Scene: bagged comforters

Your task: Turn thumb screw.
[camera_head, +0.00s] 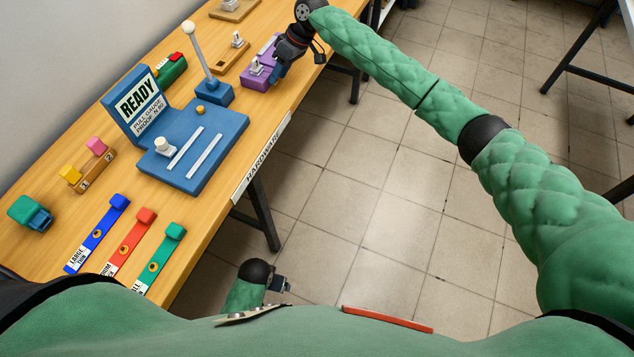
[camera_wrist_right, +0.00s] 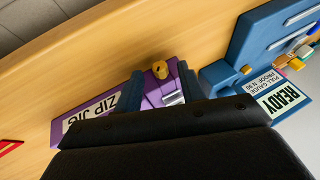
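The purple zip jig (camera_head: 257,79) stands near the table's right edge in the head view, with a pale clamp piece on it. In the right wrist view the zip jig (camera_wrist_right: 92,117) carries a brass thumb screw (camera_wrist_right: 160,70) with a dark spot on its face. My right gripper (camera_head: 277,70) is over the jig's right side. In the wrist view its two dark blue fingers (camera_wrist_right: 160,88) are apart, one on each side of the thumb screw. Whether they touch the jig is unclear. The gripper hides the screw in the head view. My left gripper (camera_head: 280,285) hangs low beside the table, its fingers too small to read.
A blue pull gauge (camera_head: 210,130) with a READY panel and upright lever stands left of the jig. Blue, red and green strips (camera_head: 130,241) lie nearer. A wooden block with a clamp (camera_head: 231,57) is behind the jig. Floor right of the table is clear.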

